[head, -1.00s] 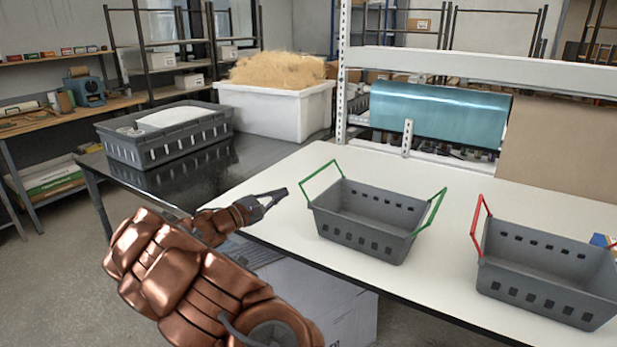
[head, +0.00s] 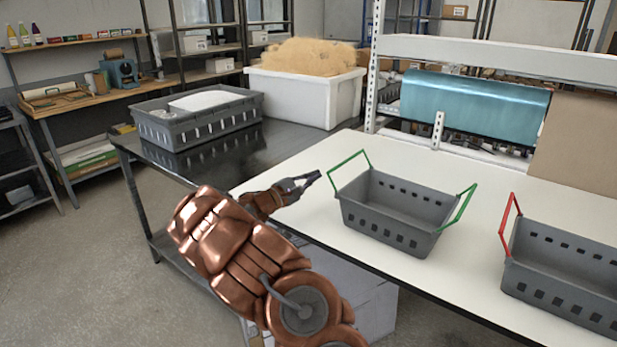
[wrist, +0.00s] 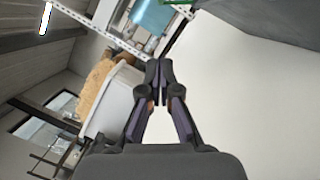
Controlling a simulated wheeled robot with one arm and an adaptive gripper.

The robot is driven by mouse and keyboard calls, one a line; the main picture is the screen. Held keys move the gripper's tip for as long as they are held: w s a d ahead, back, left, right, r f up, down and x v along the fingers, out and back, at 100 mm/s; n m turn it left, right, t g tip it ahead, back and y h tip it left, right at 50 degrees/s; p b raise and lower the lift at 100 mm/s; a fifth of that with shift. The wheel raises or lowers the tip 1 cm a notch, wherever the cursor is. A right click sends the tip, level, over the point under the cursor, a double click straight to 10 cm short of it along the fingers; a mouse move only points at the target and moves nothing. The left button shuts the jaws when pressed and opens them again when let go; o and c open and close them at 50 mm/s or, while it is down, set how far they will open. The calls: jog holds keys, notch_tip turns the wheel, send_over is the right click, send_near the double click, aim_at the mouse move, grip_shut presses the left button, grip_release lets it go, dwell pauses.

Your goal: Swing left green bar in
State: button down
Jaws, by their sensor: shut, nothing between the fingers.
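A grey basket (head: 388,222) with two green bars stands on the white table. Its left green bar (head: 347,165) stands up and leans outward to the left. Its right green bar (head: 460,208) also leans outward, to the right. My gripper (head: 318,176) is shut and empty, just left of the left green bar, and appears apart from it. In the wrist view my gripper (wrist: 159,66) shows its fingertips together. There the basket's dark wall (wrist: 265,20) is at the upper right, with a bit of green at the top edge.
A second grey basket (head: 565,270) with a red bar (head: 508,222) stands to the right. A grey crate (head: 195,130) and a white bin (head: 300,98) of shredded filling are at the back left. The white table (head: 290,215) is bare around my gripper.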

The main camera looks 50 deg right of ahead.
aim_at(347, 161)
jog(key=s+d+r+p, duration=0.3)
jog(key=s+d, duration=0.1)
jog(key=d, duration=0.1)
jog(key=shift+s+d, duration=0.15)
jog(key=shift+d, duration=0.15)
dwell(0.5)
jog(key=shift+s+b, duration=0.1)
jog(key=shift+b, duration=0.3)
